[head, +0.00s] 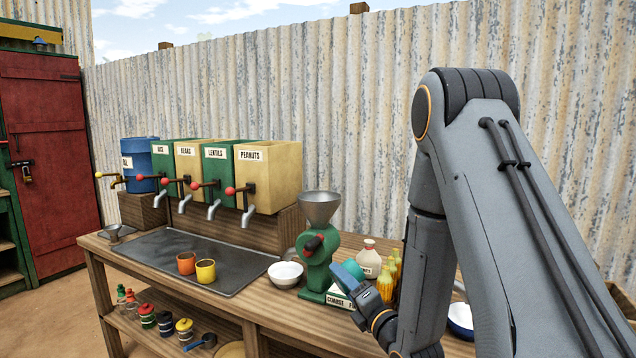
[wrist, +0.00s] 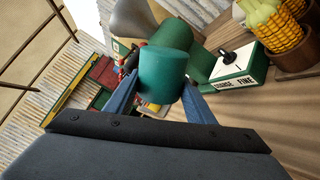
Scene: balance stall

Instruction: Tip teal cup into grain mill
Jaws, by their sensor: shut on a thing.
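The teal cup (wrist: 162,75) is held between the two fingers of my gripper (wrist: 165,98) in the wrist view. In the head view the teal cup (head: 349,272) shows tilted at the end of my arm, just right of the mill's body. The grain mill (head: 314,262) is green with a grey funnel hopper (head: 320,205) on top and a red knob on its front. The cup is lower than the hopper and apart from it. In the wrist view the hopper (wrist: 130,18) shows behind the cup at upper left. The cup's inside is hidden.
A white bowl (head: 286,274) stands left of the mill. An orange cup (head: 186,263) and a yellow cup (head: 206,271) stand on the dark tray. A coarse/fine box (wrist: 232,70), a bottle (head: 369,258) and corn cobs (wrist: 275,25) crowd the right side. Labelled dispensers (head: 268,177) stand behind.

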